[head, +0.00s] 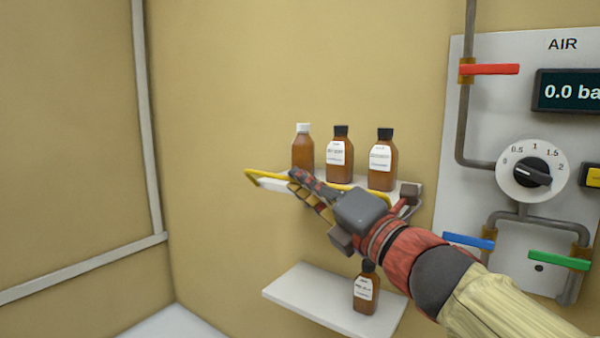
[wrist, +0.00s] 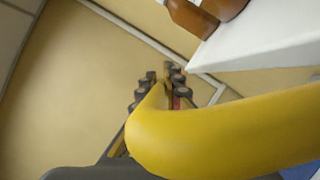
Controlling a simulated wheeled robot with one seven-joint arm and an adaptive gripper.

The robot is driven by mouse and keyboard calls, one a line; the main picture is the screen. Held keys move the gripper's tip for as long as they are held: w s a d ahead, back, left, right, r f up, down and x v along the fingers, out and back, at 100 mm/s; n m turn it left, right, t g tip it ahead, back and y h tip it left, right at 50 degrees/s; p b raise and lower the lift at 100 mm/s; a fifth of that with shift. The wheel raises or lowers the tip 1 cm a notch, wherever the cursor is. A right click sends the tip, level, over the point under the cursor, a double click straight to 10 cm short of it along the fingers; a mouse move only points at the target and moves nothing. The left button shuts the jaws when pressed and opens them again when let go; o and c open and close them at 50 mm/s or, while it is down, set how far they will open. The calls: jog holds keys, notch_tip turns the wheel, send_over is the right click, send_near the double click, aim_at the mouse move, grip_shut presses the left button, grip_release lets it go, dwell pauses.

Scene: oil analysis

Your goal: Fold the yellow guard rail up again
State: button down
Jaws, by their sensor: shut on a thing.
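The yellow guard rail (head: 268,177) runs along the front of the upper white shelf (head: 276,186) in the head view, at about the level of the shelf board. My gripper (head: 302,188) is at the rail's left part, in front of the shelf, and is shut on the rail. In the wrist view the rail (wrist: 215,135) is large and passes between the fingers of my gripper (wrist: 160,92). My gripper and wrist hide part of the rail and the shelf's front edge in the head view.
Three brown bottles (head: 340,160) stand on the upper shelf, one with a white cap. A lower white shelf (head: 310,298) holds one brown bottle (head: 366,290). An AIR panel (head: 465,130) with a dial (head: 531,171) and coloured valve handles is at right. The left is open.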

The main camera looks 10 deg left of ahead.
jog(key=w+m+h+p, duration=0.1)
jog(key=m+p, duration=0.2)
jog(key=p, duration=0.3)
jog(key=w+d+r+m+g+h+p, duration=0.1)
jog(key=m+p, duration=0.2)
jog(key=p, duration=0.3)
jog(key=w+m+h+p, duration=0.1)
jog(key=m+p, duration=0.1)
jog(key=p, duration=0.4)
jog(key=shift+w+d+r+m, duration=0.3)
jog(key=shift+w+r+m, duration=0.1)
jog(key=shift+f+p, duration=0.1)
jog(key=shift+p, duration=0.25)
jog(key=c, duration=2.1)
grip_release()
jog(key=shift+o, duration=0.5)
jog(key=shift+d, duration=0.1)
